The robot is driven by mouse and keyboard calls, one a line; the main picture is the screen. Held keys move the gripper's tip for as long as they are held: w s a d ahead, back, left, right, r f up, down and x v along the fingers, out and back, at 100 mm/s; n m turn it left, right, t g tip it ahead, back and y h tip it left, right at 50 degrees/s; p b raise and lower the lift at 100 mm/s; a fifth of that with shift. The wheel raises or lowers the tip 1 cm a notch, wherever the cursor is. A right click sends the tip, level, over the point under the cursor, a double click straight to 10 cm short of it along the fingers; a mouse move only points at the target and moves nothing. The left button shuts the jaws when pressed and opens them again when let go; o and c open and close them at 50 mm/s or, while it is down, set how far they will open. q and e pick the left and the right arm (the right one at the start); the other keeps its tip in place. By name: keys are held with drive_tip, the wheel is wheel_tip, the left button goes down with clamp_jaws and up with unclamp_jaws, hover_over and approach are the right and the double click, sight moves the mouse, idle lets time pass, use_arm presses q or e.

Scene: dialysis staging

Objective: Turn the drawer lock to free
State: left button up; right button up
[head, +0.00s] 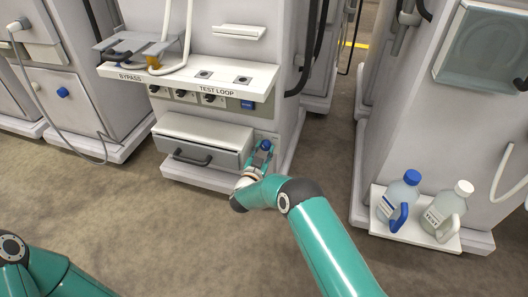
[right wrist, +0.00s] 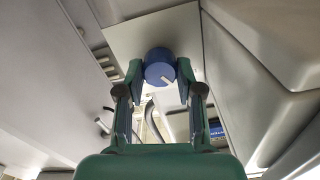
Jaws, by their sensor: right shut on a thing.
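The drawer lock is a round blue knob (head: 266,146) low on the front of the middle machine, just right of the drawer (head: 231,160) with its dark handle. My right gripper (head: 261,154) reaches it from the front. In the right wrist view the fingers are closed on both sides of the knob (right wrist: 159,66), and a white mark on its face points to the lower right. Any lettering around the knob is not legible. Of my left arm only a part shows at the lower left; its gripper is out of view.
A white shelf (head: 235,83) marked BYPASS and TEST LOOP juts out above the drawer. Another machine with a blue knob (head: 62,92) stands at left. At right, two jugs (head: 403,191) (head: 447,206) stand on a low white ledge (head: 413,231). The floor in front is clear.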

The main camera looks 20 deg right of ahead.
drive_tip(key=m+b, duration=0.1)
drive_tip(key=m, duration=0.1)
drive_tip(key=m+b, duration=0.1)
drive_tip(key=m, duration=0.1)
drive_tip(key=shift+d+f+m, duration=0.15)
drive_tip(key=shift+f+m, duration=0.05)
drive_tip(key=shift+m, duration=0.1)
drive_tip(key=m+b, duration=0.2)
drive_tip(key=m, duration=0.1)
drive_tip(key=shift+s+m, duration=0.1)
drive_tip(key=shift+m, duration=0.3)
drive_tip(key=m, duration=0.2)
drive_tip(key=shift+d+m+b, duration=0.1)
drive_tip(key=shift+m+b, duration=0.2)
drive_tip(key=shift+b, duration=0.1)
drive_tip(key=shift+d+f+m, duration=0.1)
drive_tip(key=shift+f+m, duration=0.05)
drive_tip(key=shift+m, duration=2.05)
drive_tip(key=shift+s, duration=0.1)
drive_tip(key=o, duration=0.9)
